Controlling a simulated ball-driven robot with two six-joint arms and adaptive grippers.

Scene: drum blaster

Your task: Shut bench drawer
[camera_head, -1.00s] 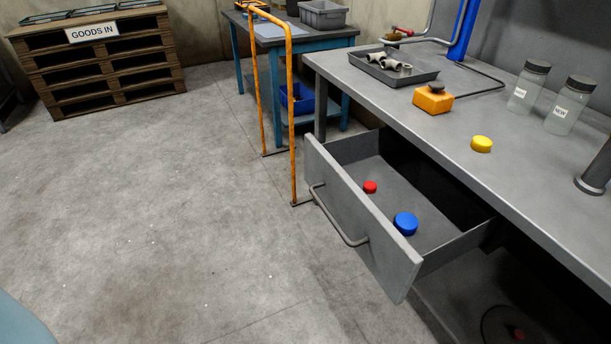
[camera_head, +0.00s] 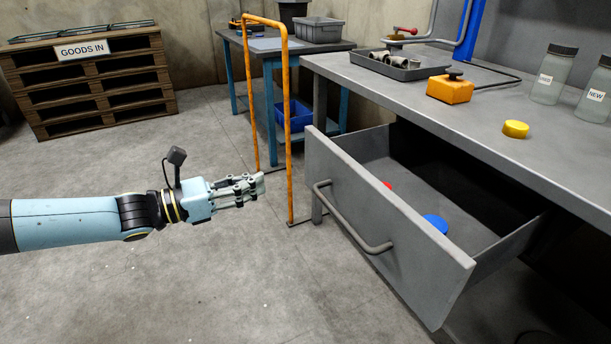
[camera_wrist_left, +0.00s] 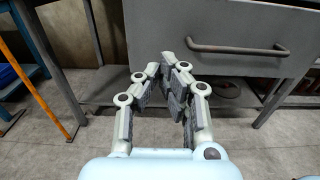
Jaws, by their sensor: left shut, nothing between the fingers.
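The grey bench drawer (camera_head: 375,221) stands pulled out from under the bench in the head view. Its bar handle (camera_head: 345,222) is on the front panel. Inside lie a blue cap (camera_head: 436,223) and a red cap (camera_head: 387,185), both partly hidden by the front panel. My left gripper (camera_head: 260,182) is shut and empty, to the left of the drawer front and apart from it. In the left wrist view the fingers (camera_wrist_left: 167,62) are together, below and left of the handle (camera_wrist_left: 238,49) on the drawer front (camera_wrist_left: 215,22). My right gripper is not in view.
The bench top (camera_head: 430,105) carries a tray of fittings (camera_head: 398,67), an orange box (camera_head: 450,88), a yellow cap (camera_head: 515,129) and jars (camera_head: 553,76). An orange rail (camera_head: 288,130) stands between my gripper and the blue table (camera_head: 262,52).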

